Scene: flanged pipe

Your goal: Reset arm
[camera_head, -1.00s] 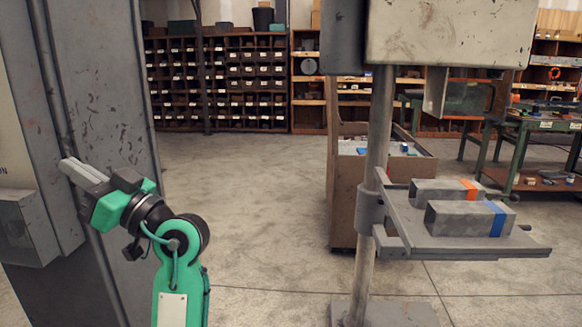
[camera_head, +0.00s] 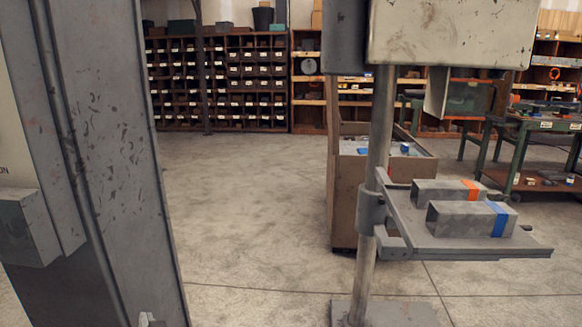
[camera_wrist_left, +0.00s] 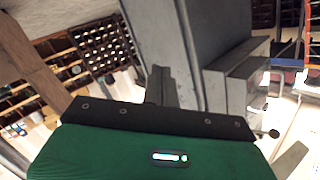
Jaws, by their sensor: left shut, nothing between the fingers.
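Only the pale fingertips of my left gripper (camera_head: 147,319) show in the head view, at the bottom edge left of the middle, in front of the grey column. They are shut and hold nothing. The rest of the left arm is out of the head view. In the left wrist view the green gripper body with its black edge fills the lower part, and the grey column stands beyond it. My right gripper is in neither view.
A grey column (camera_head: 100,150) with a box on its side stands close at left. The floor between is clear.

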